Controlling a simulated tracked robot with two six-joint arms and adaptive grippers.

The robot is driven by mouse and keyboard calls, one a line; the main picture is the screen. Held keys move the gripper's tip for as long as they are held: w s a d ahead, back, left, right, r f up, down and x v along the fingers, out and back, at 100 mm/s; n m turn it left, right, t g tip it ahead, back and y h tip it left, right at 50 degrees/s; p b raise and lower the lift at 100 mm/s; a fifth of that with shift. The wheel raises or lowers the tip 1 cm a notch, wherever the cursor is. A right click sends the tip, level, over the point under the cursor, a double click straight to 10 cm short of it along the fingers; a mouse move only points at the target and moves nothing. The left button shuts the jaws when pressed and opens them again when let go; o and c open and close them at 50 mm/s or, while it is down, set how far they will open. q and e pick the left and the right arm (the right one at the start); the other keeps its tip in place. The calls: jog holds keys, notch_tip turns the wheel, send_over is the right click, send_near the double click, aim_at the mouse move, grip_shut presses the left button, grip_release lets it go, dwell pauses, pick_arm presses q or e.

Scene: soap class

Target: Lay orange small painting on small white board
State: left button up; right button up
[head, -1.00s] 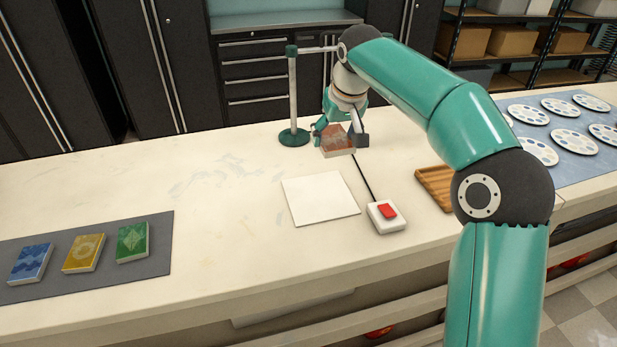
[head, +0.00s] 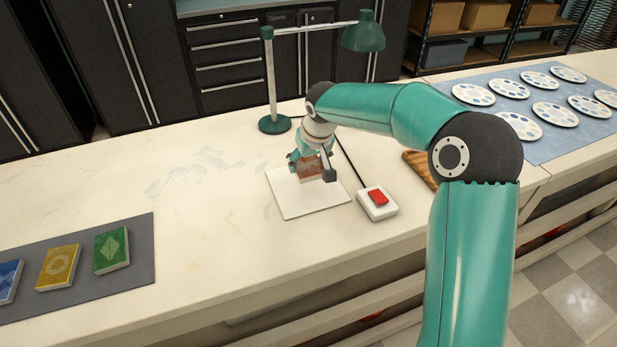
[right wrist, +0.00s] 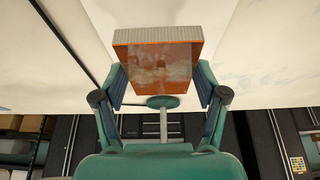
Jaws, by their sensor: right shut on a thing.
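The orange small painting (head: 313,174) is between the fingers of my right gripper (head: 311,166), which is shut on it. In the right wrist view the painting (right wrist: 158,62) shows its orange face and pale ribbed edge, with fingers of the right gripper (right wrist: 160,88) on both sides. The small white board (head: 308,205) lies flat on the table. The painting is over the board's back part in the head view; I cannot tell whether they touch. My left gripper is not in view.
A white box with a red button (head: 378,197) stands right of the board, its cable running back. A green lamp (head: 275,124) stands behind. Blue, yellow (head: 58,267) and green (head: 112,250) paintings lie on a grey mat (head: 140,273) at left. Palettes (head: 518,126) lie at right.

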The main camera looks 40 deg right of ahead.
aim_at(308, 187)
jog(key=shift+f, duration=2.8)
jog(key=shift+f, duration=0.1)
jog(key=o, duration=1)
jog(key=shift+o, duration=0.2)
jog(key=shift+r, duration=0.2)
jog(key=b+v, duration=0.1)
jog(key=v, duration=1.1)
jog(key=shift+s, duration=0.15)
jog(key=shift+f, duration=0.1)
